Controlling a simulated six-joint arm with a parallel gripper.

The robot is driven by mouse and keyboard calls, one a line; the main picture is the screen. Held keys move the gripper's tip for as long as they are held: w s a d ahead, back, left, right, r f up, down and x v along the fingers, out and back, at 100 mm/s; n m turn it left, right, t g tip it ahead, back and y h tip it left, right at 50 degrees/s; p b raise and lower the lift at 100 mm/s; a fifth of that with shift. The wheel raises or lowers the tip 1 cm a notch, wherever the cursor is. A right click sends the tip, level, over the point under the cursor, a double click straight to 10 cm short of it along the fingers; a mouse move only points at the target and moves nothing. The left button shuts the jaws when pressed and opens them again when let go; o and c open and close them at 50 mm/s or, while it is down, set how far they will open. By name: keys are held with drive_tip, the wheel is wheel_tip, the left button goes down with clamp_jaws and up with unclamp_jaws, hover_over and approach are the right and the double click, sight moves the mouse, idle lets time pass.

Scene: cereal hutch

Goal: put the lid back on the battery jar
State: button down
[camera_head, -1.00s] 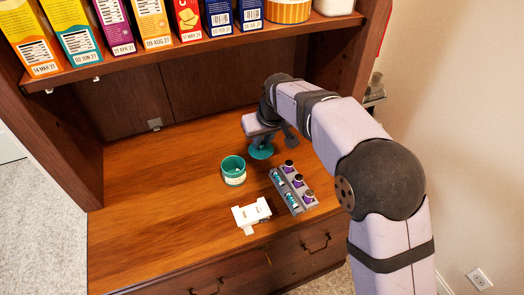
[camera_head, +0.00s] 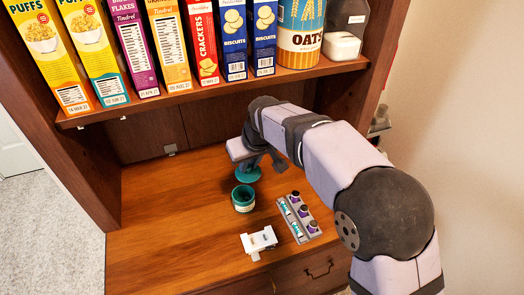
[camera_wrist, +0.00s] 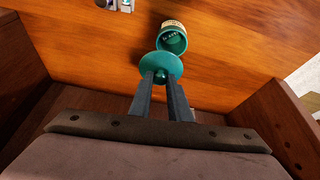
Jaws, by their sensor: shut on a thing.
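The battery jar (camera_head: 243,199) is a small teal jar with a pale label, standing open on the wooden counter. It also shows in the wrist view (camera_wrist: 173,37), with its open mouth facing the camera. My gripper (camera_wrist: 163,77) is shut on the teal lid (camera_wrist: 160,64) by its knob. In the head view the lid (camera_head: 248,174) is just behind the jar, above the counter. The lid is apart from the jar's mouth in the head view. In the wrist view it overlaps the jar's near edge. My arm hides most of the gripper in the head view.
A grey tray (camera_head: 299,217) with batteries and small purple-labelled bottles lies right of the jar. A white device (camera_head: 259,241) sits in front. Cereal boxes (camera_head: 75,50) line the shelf above. The counter's left side is clear.

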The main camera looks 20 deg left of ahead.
sight(244, 177)
drive_tip(key=shift+s+a+f+n, duration=0.15)
drive_tip(key=shift+s+a+f, duration=0.05)
drive_tip(key=shift+s+f, duration=0.35)
drive_tip(key=shift+s+a+f+n, duration=0.15)
drive_tip(key=shift+s+a+f, duration=0.05)
drive_tip(key=shift+s+f, duration=0.25)
drive_tip(key=shift+w+a+r, duration=0.15)
drive_tip(key=shift+w+a, duration=0.15)
drive_tip(key=shift+w, duration=0.05)
wheel_tip(244, 177, down, 4)
drive_tip(key=b, duration=0.3)
drive_tip(key=shift+f, duration=0.2)
drive_tip(key=shift+f+b, duration=0.75)
drive_tip(key=shift+f, duration=0.25)
drive_tip(key=shift+f+p, duration=0.15)
drive_tip(key=shift+p, duration=0.3)
idle(1.7)
